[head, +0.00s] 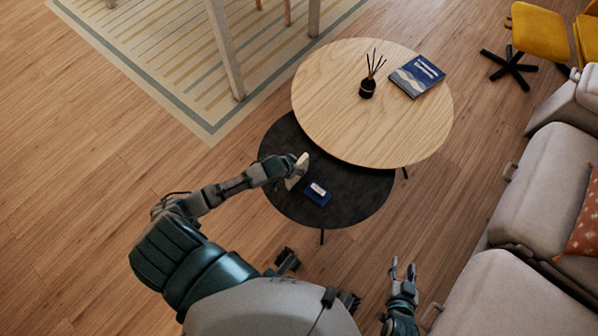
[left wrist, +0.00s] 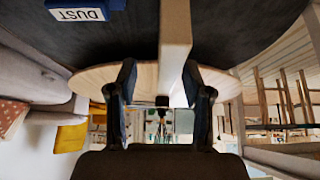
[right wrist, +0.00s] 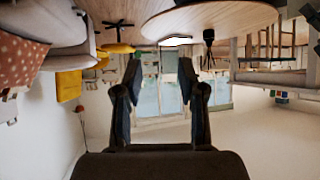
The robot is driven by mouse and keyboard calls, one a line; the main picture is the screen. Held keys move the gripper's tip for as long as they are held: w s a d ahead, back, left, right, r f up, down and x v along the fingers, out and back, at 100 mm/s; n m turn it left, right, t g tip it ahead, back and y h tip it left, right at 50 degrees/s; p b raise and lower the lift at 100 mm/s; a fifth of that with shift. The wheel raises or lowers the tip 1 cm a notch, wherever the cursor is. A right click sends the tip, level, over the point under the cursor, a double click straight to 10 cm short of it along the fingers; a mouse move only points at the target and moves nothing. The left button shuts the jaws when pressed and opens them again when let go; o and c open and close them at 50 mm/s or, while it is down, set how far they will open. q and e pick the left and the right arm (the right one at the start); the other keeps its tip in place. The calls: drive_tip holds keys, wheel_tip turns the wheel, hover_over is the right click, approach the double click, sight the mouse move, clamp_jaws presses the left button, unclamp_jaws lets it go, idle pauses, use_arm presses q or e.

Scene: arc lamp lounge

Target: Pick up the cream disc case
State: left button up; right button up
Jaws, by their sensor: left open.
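The cream disc case (head: 297,170) stands on edge on the low dark round table (head: 285,205), at its left part in the head view. In the left wrist view the case (left wrist: 175,35) is a pale upright slab between the fingers. My left gripper (head: 286,171) is open around it; a gap shows on the left finger's side, and the right finger looks close to the case, but I cannot tell whether it touches. My right gripper (head: 403,270) is open and empty, right of the dark table, with its fingers apart in the right wrist view (right wrist: 158,75).
A blue box (head: 317,194) lies on the dark table right of the case; its label reads DUST in the left wrist view. The higher wooden table (head: 330,95) overlaps behind, holding a reed diffuser (head: 367,87) and blue book (head: 417,76). A grey sofa (head: 535,190) stands at right.

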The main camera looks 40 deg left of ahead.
use_arm(q)
drive_tip(key=b+x, duration=0.1)
drive_tip(key=x, duration=0.2)
drive_tip(key=b+x, duration=0.1)
drive_tip(key=x, duration=0.1)
drive_tip(key=shift+s+a+f+b, duration=0.15)
drive_tip(key=shift+a+b, duration=0.15)
drive_tip(key=shift+a, duration=0.1)
clamp_jaws()
drive_tip(key=shift+a, duration=0.1)
use_arm(e)
drive_tip(key=w+a+r+t+y, duration=0.1)
drive_tip(key=w+a+r+t, duration=0.1)
drive_tip(key=w+r+t, duration=0.2)
wheel_tip(320, 180, up, 2)
drive_tip(key=shift+w+a+r+t, duration=0.15)
drive_tip(key=shift+a+t, duration=0.25)
drive_tip(key=shift+t, duration=0.3)
